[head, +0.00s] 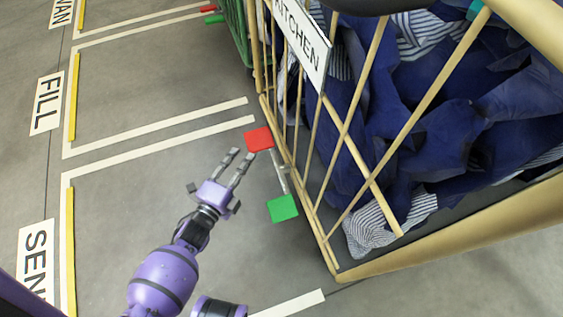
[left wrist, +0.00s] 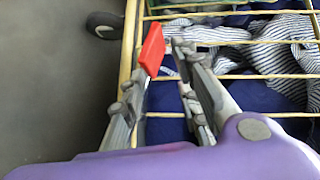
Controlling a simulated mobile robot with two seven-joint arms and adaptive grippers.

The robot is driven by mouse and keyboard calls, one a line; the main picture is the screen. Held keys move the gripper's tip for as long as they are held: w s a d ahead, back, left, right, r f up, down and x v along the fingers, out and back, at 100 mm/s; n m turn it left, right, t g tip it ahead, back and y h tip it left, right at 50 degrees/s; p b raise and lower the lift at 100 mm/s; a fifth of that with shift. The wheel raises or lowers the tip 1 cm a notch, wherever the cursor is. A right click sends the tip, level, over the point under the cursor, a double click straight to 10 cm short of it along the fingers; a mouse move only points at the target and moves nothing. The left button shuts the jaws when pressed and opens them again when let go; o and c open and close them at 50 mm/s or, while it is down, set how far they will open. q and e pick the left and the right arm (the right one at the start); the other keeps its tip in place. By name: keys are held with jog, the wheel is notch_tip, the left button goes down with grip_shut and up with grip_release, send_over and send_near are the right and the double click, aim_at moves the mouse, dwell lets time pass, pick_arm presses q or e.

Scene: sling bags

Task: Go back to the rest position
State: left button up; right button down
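My left gripper (head: 240,154) is open and empty beside the wooden cage cart marked KITCHEN (head: 300,42). Its two fingers point at the cart's side, just short of a red square pedal (head: 259,139). In the left wrist view the gripper (left wrist: 163,62) has its fingers apart, with the red pedal (left wrist: 152,49) by the tip of the left finger; I cannot tell whether they touch. A green square pedal (head: 283,208) sits lower on the same metal link. My right gripper is not in view.
The cart holds blue and striped cloth (head: 420,110). A green cart (head: 234,35) stands behind it. White floor lines mark bays, with a FILL sign (head: 46,103) and a partly cut-off SEN sign (head: 36,262) at left. The floor left of my arm is clear.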

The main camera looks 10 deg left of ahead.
pick_arm(q)
jog(key=shift+v, duration=0.8)
jog(key=shift+f, duration=0.1)
